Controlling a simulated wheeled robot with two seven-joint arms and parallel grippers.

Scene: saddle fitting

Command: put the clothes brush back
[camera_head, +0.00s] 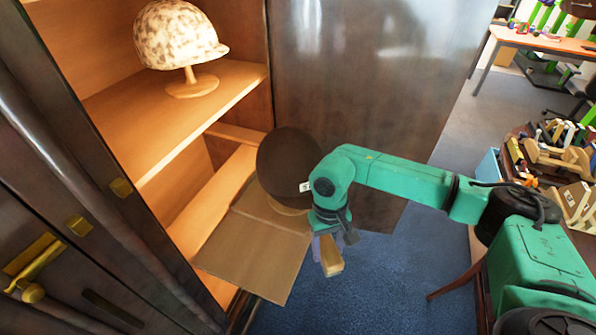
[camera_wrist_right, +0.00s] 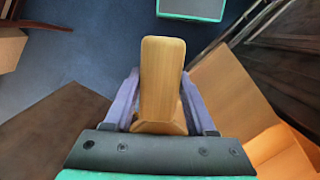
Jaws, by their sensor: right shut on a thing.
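The clothes brush (camera_head: 332,259), a pale wooden block, hangs below my right gripper (camera_head: 325,247) in front of the open cabinet (camera_head: 165,115). In the right wrist view, the brush (camera_wrist_right: 162,75) stands between the two purple-grey fingers of the gripper (camera_wrist_right: 162,108), which are shut on it. It is clear of the cabinet's shelves, above the blue floor. Part of the brush is hidden by the gripper. My left gripper is not in view.
A speckled cap on a wooden stand (camera_head: 190,85) is on the upper shelf. A dark rounded thing (camera_head: 288,160) stands on a tan board (camera_head: 255,245) jutting from the cabinet, close to my right wrist. A table with wooden items (camera_head: 560,155) is at right. Open floor (camera_head: 375,270) lies below.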

